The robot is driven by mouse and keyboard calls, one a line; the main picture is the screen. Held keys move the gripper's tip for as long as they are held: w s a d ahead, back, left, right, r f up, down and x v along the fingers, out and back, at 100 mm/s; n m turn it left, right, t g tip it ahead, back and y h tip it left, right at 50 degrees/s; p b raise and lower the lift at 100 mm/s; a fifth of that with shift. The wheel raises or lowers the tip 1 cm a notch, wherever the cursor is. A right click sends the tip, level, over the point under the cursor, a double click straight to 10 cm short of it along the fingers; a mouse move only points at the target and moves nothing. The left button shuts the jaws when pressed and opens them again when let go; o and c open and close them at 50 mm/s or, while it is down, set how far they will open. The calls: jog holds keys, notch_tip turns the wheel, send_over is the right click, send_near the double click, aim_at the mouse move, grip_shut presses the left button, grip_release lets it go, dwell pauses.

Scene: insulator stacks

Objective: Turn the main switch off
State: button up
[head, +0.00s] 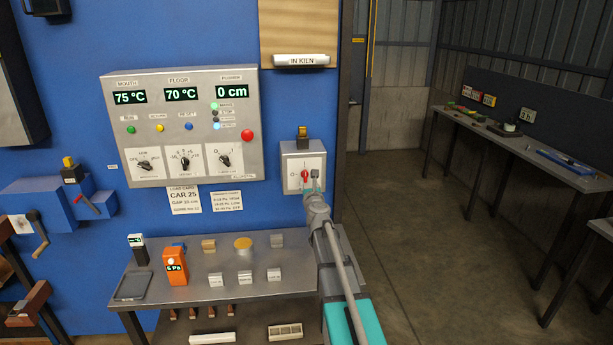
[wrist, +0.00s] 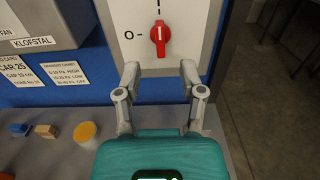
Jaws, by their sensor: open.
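The main switch is a red rotary knob (wrist: 160,36) on a light grey box (head: 290,160) on the blue wall. In the wrist view its pale pointer line stands upright toward the mark above, and the "O" mark is to its left. The knob (head: 305,175) also shows in the head view, just left of my gripper. My gripper (wrist: 160,72) is open and empty. Its two fingers stand below the knob in the wrist view, one on each side, and do not appear to touch it. In the head view my gripper (head: 315,180) partly covers the box's lower right.
A control panel (head: 120,160) with displays, knobs and a red button is left of the switch box. Below is a grey bench (head: 200,292) with an orange meter (head: 175,266) and small blocks. Open floor (head: 430,250) lies to the right.

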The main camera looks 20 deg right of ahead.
aim_at(306, 174)
jog(key=x, duration=0.8)
